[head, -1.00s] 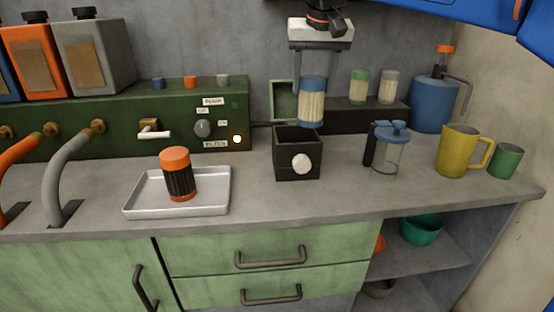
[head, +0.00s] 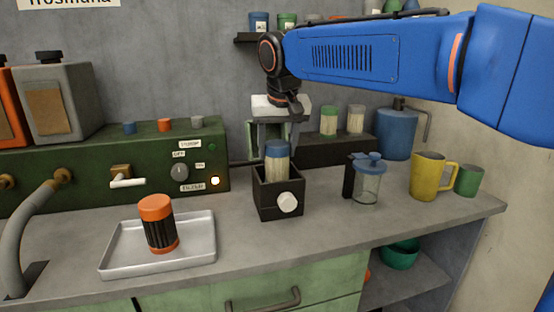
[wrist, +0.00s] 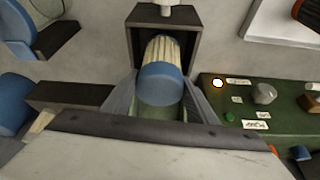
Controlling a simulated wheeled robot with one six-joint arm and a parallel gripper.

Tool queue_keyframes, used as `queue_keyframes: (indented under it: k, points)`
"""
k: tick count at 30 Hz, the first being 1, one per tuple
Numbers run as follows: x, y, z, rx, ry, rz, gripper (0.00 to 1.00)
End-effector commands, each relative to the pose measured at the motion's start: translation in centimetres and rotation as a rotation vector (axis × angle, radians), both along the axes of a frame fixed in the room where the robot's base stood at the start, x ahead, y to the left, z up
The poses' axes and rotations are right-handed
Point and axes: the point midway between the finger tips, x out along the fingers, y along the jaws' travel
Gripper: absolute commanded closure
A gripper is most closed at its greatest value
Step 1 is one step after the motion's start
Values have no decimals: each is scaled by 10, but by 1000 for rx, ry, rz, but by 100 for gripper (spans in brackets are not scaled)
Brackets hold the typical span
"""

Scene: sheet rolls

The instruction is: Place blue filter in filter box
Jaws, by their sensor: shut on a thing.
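The blue filter (head: 277,162) has a blue cap and a cream pleated body. My gripper (head: 280,141) is shut on its cap from above. The filter box (head: 278,200) is a dark open-topped box with a white round knob on its front. The filter's lower part is inside the box opening and hidden by the front wall. In the wrist view the blue filter (wrist: 160,82) is between my fingers, its pleated end inside the filter box (wrist: 136,42). I cannot tell whether it touches the bottom.
A metal tray (head: 115,260) with an orange-capped filter (head: 160,225) is at the left. A green control panel (head: 100,160) stands behind. A glass jug with blue lid (head: 367,183) and yellow mug (head: 428,177) are right. Green and grey-capped filters stand on the dark rack (head: 335,150).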

Motion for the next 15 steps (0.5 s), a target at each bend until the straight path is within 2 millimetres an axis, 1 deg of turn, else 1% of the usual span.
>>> queue_keyframes:
  k: [3,6,15]
  points:
    - [-1,0,-17,-1,2,0,78]
    - [0,0,-28,0,0,0,78]
    - [0,0,-30,0,0,-1,78]
